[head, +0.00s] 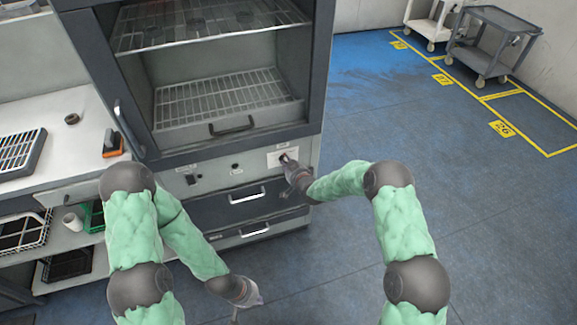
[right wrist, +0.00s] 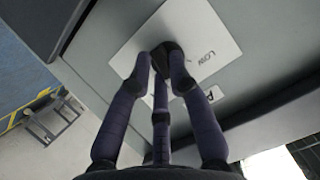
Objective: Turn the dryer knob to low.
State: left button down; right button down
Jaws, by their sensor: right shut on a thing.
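The dryer (head: 222,80) stands at the centre of the head view, with wire shelves inside and a control strip below. Its dark knob (right wrist: 165,58) sits on a white label plate (right wrist: 205,40) in the right wrist view; lettering shows beside the knob, and the fingers partly hide it. The plate also shows in the head view (head: 275,158). My right gripper (right wrist: 162,72) is shut on the knob; in the head view it reaches the right end of the strip (head: 289,163). My left gripper (head: 250,300) hangs low over the floor, away from the dryer; its finger opening is unclear.
A white bench (head: 60,150) with a rack (head: 20,152) and an orange-and-black item (head: 112,142) stands left of the dryer. Drawers with handles (head: 247,197) lie below the strip. The blue floor at right is clear up to grey carts (head: 490,45).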

jog(key=n+h, duration=0.1)
jog(key=n, duration=0.1)
jog(key=n+t+h+p, duration=0.1)
jog(key=n+h, duration=0.1)
jog(key=n, duration=0.1)
jog(key=n+t+h, duration=0.1)
jog(key=n, duration=0.1)
jog(key=shift+s+a+n+h, duration=0.25)
jog(key=shift+a+n+h, duration=0.05)
jog(key=shift+a+h, duration=0.1)
jog(key=shift+f, duration=0.1)
dwell(0.4)
jog(key=c, duration=1.1)
grip_release()
jog(key=shift+w, duration=0.1)
jog(key=shift+c, duration=0.2)
jog(key=shift+r, duration=0.2)
jog(key=v, duration=1.2)
jog(key=shift+f, duration=0.2)
